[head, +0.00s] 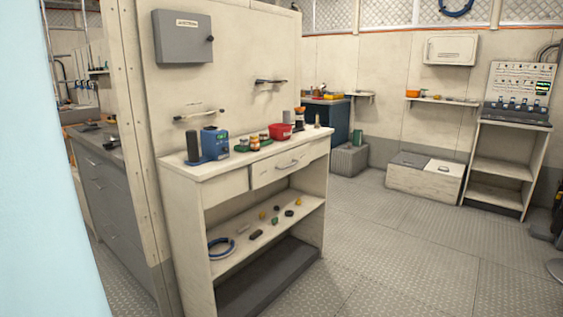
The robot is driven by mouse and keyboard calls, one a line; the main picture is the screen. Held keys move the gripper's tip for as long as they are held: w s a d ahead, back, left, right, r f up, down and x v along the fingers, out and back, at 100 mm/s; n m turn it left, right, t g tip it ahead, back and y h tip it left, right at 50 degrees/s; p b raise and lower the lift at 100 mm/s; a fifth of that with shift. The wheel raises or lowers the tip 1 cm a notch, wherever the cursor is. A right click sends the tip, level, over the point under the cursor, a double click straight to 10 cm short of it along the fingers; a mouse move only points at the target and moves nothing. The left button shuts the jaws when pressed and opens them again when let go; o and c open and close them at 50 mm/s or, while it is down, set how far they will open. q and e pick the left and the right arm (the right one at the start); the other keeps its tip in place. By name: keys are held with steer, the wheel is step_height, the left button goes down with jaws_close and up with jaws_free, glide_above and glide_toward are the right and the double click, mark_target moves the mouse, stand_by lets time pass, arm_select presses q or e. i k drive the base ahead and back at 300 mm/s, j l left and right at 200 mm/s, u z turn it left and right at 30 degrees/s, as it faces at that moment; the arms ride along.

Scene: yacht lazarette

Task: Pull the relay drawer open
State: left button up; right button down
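A cream workbench (177,171) stands left of the middle in the head view, against a cream partition wall. Under its top, on the right half of its front, is a drawer (268,178) with a bar handle (288,164). The drawer front looks shut or nearly so, and its inside is not visible. No label can be read on it, so I cannot confirm it is the relay drawer. Neither of my grippers shows in this view, and nothing touches the handle.
The worktop holds a blue device (214,143), a red bin (280,131) and small parts. The open shelf below carries a blue ring (221,246) and several small pieces. Grey drawers (112,205) stand left, behind the partition. The plate floor (400,255) right of the bench is clear.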

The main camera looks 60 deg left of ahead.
mark_target(263, 171)
steer(key=u, duration=1.85)
